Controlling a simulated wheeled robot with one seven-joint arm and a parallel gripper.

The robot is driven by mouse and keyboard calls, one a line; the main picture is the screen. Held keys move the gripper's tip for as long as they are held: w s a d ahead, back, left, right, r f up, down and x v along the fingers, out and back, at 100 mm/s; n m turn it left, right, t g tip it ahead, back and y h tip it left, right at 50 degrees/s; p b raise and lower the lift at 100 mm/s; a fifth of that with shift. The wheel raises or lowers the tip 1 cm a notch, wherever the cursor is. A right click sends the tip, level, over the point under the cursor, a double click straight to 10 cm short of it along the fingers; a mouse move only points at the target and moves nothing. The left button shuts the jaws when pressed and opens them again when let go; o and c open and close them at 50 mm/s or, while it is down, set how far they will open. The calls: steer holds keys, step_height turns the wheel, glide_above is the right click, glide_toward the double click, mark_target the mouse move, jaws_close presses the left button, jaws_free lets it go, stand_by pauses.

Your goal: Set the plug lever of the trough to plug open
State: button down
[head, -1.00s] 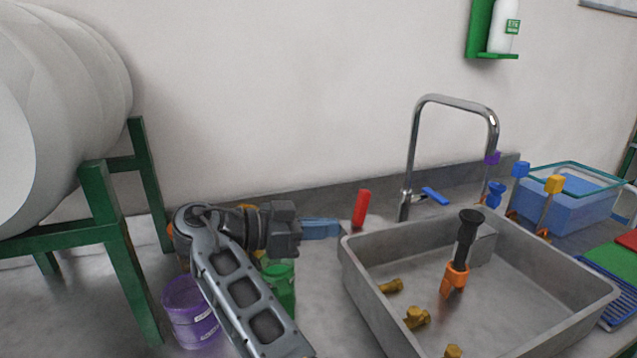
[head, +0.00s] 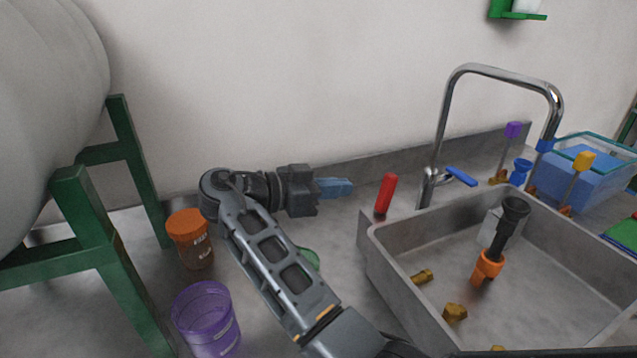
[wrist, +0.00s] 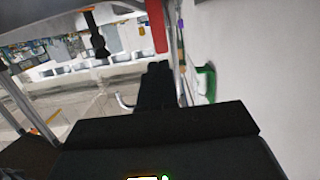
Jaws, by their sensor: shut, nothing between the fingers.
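The trough is a grey metal sink (head: 378,262) at the right in the head view. A red upright lever (head: 385,194) stands at its back left corner; it is the likely plug lever. The lever also shows at the top of the wrist view (wrist: 156,25), and its lower part is hard to make out. My gripper (head: 346,187), with blue fingertips, points right toward the lever, a small gap to its left. It is shut and empty. In the wrist view the dark fingers (wrist: 156,85) are together, below the red lever in the picture.
A chrome faucet (head: 440,125) with a blue handle (head: 461,177) rises behind the trough. A black and orange pipe piece (head: 489,264) and brass fittings (head: 455,313) lie in it. An orange jar (head: 190,240) and a purple cup (head: 207,325) stand left of my arm. The wall is close behind.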

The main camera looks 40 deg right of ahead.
mark_target(385, 184)
steer(key=p+x, duration=0.2)
steer(key=x, duration=0.6)
steer(key=shift+d, duration=0.2)
